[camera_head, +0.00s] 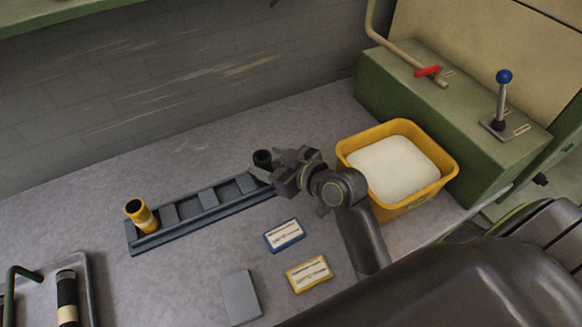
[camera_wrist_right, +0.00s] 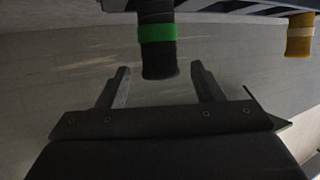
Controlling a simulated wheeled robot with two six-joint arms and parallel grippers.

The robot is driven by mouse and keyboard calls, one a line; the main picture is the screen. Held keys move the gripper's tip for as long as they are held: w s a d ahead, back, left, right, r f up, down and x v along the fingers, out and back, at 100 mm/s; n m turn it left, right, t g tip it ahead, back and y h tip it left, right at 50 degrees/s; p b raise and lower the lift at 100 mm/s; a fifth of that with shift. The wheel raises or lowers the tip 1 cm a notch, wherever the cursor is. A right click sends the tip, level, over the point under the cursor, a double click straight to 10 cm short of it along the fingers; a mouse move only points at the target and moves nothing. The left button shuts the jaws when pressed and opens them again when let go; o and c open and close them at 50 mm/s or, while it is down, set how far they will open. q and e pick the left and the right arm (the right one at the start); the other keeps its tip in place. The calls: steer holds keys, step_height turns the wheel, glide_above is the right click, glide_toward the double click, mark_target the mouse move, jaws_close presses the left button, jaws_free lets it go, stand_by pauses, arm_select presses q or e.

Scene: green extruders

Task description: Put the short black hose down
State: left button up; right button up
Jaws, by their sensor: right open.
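A short black hose (camera_head: 262,158) stands in the right end of the blue-grey rack (camera_head: 178,238); its lower part is hidden by my right gripper (camera_head: 268,174) in the head view. In the right wrist view the black hose (camera_wrist_right: 158,55) has a green band, and its free end shows between the two fingertips. The fingers are open, with a visible gap on each side of the hose. My left gripper is not in view.
A yellow hose (camera_head: 141,215) leans in the rack's left end. A yellow bin (camera_head: 440,178) of white material is right of my arm. A blue-edged card (camera_head: 284,235), a yellow-edged card (camera_head: 309,273) and a grey plate (camera_head: 241,298) lie in front. A tray (camera_head: 88,275) holds a banded black hose (camera_head: 67,298).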

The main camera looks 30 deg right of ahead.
steer(key=v, duration=0.7)
steer(key=shift+s+r, duration=0.1)
steer(key=shift+r, duration=0.05)
